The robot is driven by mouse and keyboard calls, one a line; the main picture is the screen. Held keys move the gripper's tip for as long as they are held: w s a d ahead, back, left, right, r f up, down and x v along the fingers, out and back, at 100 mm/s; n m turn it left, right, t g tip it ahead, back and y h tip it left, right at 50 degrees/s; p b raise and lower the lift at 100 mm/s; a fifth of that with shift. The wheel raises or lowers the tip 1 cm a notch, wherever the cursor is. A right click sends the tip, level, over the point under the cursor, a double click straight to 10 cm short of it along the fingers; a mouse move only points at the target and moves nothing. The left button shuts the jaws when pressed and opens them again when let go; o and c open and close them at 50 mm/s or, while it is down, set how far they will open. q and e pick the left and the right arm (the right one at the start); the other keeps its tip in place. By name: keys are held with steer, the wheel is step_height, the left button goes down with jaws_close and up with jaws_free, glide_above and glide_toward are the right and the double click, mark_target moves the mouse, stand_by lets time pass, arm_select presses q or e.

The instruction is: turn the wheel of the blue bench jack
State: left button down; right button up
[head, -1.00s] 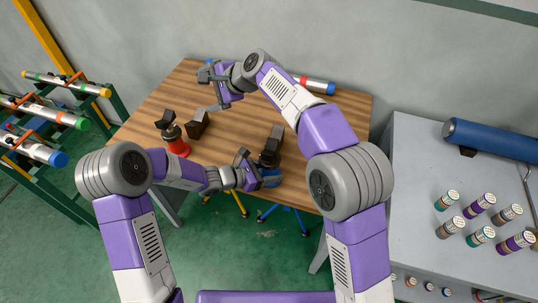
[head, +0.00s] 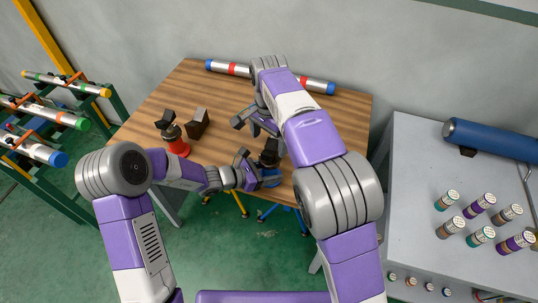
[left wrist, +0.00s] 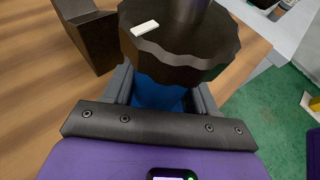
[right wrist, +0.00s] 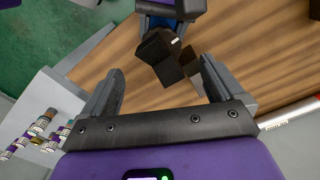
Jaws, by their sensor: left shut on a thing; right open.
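The blue bench jack (head: 271,180) stands near the front edge of the wooden table. My left gripper (head: 252,172) is shut on its blue body (left wrist: 157,94), just below the dark wheel. The dark scalloped wheel (left wrist: 180,55) bears a white mark and fills the top of the left wrist view. The jack's dark head (right wrist: 156,46) shows in the right wrist view. My right gripper (right wrist: 160,88) is open and empty, above the table and behind the jack. In the head view, my right arm partly hides the space around it.
A red jack (head: 177,147) stands to the left, with a dark block (head: 197,122) beside it. Another dark block (left wrist: 95,38) stands close to the blue jack. A striped pipe (head: 318,85) lies along the table's back. A grey bench (head: 410,180) stands right.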

mark_target(270, 151)
step_height(270, 151, down, 8)
steer(key=shift+r, duration=0.1)
steer(key=shift+c, duration=0.4)
steer(key=c, duration=0.9)
steer(key=n, duration=0.4)
steer(key=shift+n, duration=0.4)
steer(key=shift+c, duration=0.3)
